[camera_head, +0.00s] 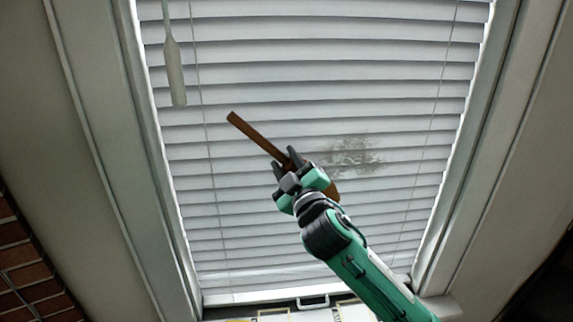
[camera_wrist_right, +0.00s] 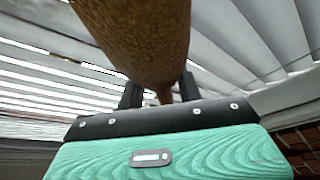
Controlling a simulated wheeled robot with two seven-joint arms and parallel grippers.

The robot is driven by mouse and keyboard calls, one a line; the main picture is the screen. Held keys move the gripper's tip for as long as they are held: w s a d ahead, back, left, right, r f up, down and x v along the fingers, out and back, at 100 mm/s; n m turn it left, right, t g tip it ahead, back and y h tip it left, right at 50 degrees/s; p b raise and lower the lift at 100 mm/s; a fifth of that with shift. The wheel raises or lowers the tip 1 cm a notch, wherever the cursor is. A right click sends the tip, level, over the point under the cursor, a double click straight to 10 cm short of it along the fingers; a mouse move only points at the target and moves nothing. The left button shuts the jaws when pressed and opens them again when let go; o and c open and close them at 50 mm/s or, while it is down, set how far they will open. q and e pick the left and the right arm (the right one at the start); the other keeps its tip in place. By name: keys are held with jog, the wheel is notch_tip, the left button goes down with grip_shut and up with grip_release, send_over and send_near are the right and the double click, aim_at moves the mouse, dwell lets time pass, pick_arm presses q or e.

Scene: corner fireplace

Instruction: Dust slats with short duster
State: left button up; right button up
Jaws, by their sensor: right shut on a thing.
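The white slats (camera_head: 300,100) of a window blind fill the middle of the head view. A grey-brown dust patch (camera_head: 352,155) lies on the slats right of centre. My right gripper (camera_head: 288,162) is shut on the brown short duster (camera_head: 252,133). The duster's thin end points up and left, and its other end shows behind the gripper at lower right. In the right wrist view the duster's thick brown part (camera_wrist_right: 140,35) rises between the dark fingers (camera_wrist_right: 160,92). I cannot tell whether the duster touches the slats. My left gripper is not in view.
A pale hanging wand (camera_head: 174,70) is at the upper left of the blind, with thin cords on both sides. The window frame (camera_head: 110,130) borders the blind. Brick (camera_head: 25,265) shows at lower left. Items with a handle (camera_head: 313,301) stand at the bottom.

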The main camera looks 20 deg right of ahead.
aim_at(292, 138)
jog(key=shift+w+d, duration=0.2)
jog(key=shift+w, duration=0.6)
